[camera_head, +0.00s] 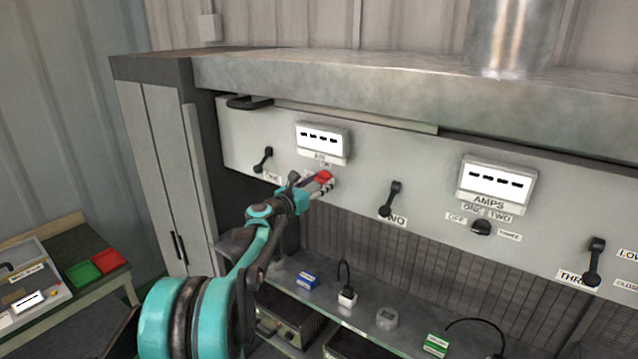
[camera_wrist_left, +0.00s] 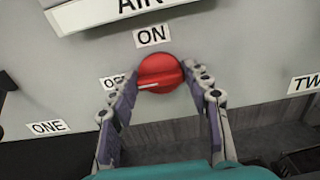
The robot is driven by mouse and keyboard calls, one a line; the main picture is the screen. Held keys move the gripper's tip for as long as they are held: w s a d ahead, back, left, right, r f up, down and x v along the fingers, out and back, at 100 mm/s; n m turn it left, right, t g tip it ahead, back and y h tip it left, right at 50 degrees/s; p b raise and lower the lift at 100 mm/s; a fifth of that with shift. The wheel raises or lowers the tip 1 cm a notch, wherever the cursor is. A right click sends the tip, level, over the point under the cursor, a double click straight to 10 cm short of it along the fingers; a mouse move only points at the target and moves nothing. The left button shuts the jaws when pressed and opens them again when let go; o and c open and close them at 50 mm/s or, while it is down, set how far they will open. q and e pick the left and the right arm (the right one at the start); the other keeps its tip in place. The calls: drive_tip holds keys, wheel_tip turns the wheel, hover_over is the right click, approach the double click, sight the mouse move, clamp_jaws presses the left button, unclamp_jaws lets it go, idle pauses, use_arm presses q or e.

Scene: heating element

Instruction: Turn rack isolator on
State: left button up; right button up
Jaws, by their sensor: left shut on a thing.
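A round red knob (camera_head: 324,176) is on the grey panel, below a meter box. In the left wrist view the red knob (camera_wrist_left: 158,68) has an ON label (camera_wrist_left: 152,36) above it and a partly covered label, seemingly OFF, at its left. A short white mark on the knob lies almost level, toward that left label. My left gripper (camera_head: 317,187) reaches up to the panel, and its two fingers close on the knob from left and right. My right gripper is not in view.
Black levers stand on the panel beside labels ONE (camera_wrist_left: 48,127), TWO (camera_head: 392,219) and THREE. An AMPS meter (camera_head: 497,183) is at right. A shelf below holds small boxes, including a blue one (camera_head: 306,281). A metal hood ledge (camera_head: 400,85) juts out above.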

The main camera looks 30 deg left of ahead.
use_arm(q)
drive_tip(key=shift+m, duration=0.3)
drive_tip(key=m+b, duration=0.2)
drive_tip(key=m, duration=0.1)
drive_tip(key=shift+f+m, duration=0.1)
drive_tip(key=shift+m, duration=0.2)
drive_tip(key=m+b, duration=0.2)
drive_tip(key=m, duration=0.2)
drive_tip(key=shift+d+m, duration=0.1)
drive_tip(key=shift+m, duration=0.2)
drive_tip(key=m+b, duration=0.2)
drive_tip(key=m, duration=0.2)
drive_tip(key=m+b, duration=0.1)
drive_tip(key=m, duration=0.4)
drive_tip(key=shift+f, duration=0.1)
drive_tip(key=shift+d+m, duration=0.1)
drive_tip(key=shift+m, duration=0.2)
drive_tip(key=o, duration=1.2)
drive_tip(key=shift+c, duration=0.2)
